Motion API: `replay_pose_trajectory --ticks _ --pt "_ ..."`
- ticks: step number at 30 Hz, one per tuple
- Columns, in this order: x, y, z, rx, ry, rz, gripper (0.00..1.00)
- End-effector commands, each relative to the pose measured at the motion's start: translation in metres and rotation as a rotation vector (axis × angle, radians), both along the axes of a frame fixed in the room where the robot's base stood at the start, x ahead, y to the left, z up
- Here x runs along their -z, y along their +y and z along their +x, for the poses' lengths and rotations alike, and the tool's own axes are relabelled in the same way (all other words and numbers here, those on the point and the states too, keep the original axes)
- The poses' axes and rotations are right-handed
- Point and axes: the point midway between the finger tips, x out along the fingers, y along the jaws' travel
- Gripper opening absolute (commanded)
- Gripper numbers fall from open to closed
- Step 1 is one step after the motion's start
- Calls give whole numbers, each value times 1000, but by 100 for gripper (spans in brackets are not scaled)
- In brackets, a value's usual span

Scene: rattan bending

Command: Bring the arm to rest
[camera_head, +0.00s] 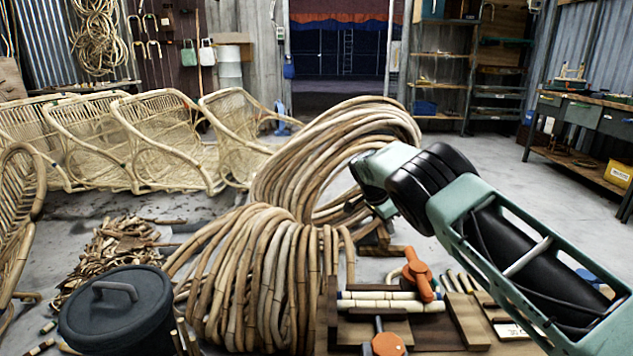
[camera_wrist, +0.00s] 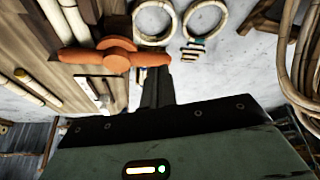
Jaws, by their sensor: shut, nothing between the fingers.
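My arm reaches in from the right in the head view, above the workbench (camera_head: 372,333) and in front of a large rattan coil (camera_head: 335,150). Its end is beside the coil; I cannot tell whether they touch. My gripper (camera_wrist: 157,74) shows in the wrist view with its dark fingers together and nothing held. An orange-handled clamp (camera_wrist: 110,56) lies just past the fingers there. The same clamp (camera_head: 419,273) stands over pale rattan rods (camera_head: 375,300) in the head view. Two rattan rings (camera_wrist: 153,37) lie beyond the fingers.
A second rattan coil (camera_head: 262,285) stands left of the bench. A dark lidded bin (camera_head: 118,318) is at front left, near a scrap pile (camera_head: 118,250). Rattan chairs (camera_head: 165,140) line the left. Open floor (camera_head: 500,170) lies behind my arm.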

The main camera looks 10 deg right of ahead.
Motion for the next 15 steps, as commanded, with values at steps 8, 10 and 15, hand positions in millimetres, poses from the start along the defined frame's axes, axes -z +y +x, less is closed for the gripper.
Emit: replay_pose_trajectory --ticks 8,10,15 --pt "-53 49 -73 -287 133 236 0" --pt "-66 70 -102 -403 166 292 0" --pt "-99 123 -184 -726 227 396 0"
